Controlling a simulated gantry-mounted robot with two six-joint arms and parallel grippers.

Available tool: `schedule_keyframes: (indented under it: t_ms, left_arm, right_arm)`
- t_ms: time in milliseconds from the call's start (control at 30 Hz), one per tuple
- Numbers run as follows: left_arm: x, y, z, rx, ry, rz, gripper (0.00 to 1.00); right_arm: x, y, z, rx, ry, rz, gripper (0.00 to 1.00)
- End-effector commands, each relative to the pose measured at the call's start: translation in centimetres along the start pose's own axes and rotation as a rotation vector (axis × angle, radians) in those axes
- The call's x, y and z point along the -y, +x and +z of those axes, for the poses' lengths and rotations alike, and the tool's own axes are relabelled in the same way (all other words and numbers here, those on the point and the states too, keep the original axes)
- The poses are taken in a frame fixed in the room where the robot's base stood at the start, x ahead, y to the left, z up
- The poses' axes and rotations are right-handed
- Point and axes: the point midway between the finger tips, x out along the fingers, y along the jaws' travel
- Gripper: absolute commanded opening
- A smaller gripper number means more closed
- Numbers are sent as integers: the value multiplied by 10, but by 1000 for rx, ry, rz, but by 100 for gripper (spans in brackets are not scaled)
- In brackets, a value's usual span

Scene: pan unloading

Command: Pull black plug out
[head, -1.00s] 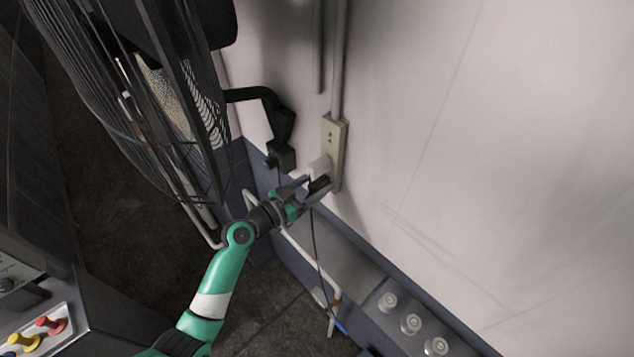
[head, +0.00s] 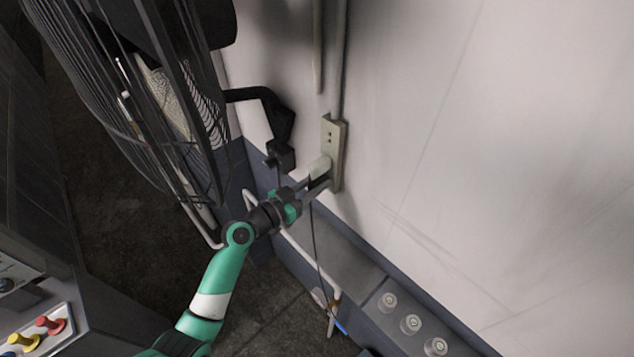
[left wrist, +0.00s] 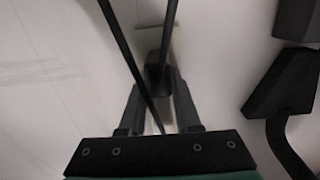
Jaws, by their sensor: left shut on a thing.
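A beige outlet strip (head: 335,135) is fixed upright on the wall. A pale block (head: 320,166) sits at its lower part. My left gripper (head: 318,182) is at the lower end of the strip, its fingers closed around the black plug (head: 313,184), which is mostly hidden by them in the head view. In the left wrist view the black plug (left wrist: 155,73) shows between the finger ends of the left gripper (left wrist: 158,86). A dark cord hangs below the gripper in the head view. I cannot tell whether the plug is still seated. My right gripper is not in view.
A large caged fan (head: 150,110) stands left of the outlet. A black bracket (head: 280,140) juts from the wall close to the gripper. Several round pale knobs (head: 411,323) line the ledge at lower right. The wall on the right is clear.

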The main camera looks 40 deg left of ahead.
Motion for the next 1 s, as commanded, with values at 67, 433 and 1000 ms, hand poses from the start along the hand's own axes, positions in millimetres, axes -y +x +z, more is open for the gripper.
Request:
schedule_keyframes:
  t_ms: [67, 433, 1000]
  left_arm:
    - [0, -2, 0, 0, 0, -1, 0]
    - [1, -8, 1, 1, -1, -2, 0]
    - [0, -18, 2, 1, -1, -1, 0]
  right_arm:
    - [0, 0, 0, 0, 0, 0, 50]
    - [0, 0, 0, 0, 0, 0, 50]
    - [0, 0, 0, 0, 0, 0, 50]
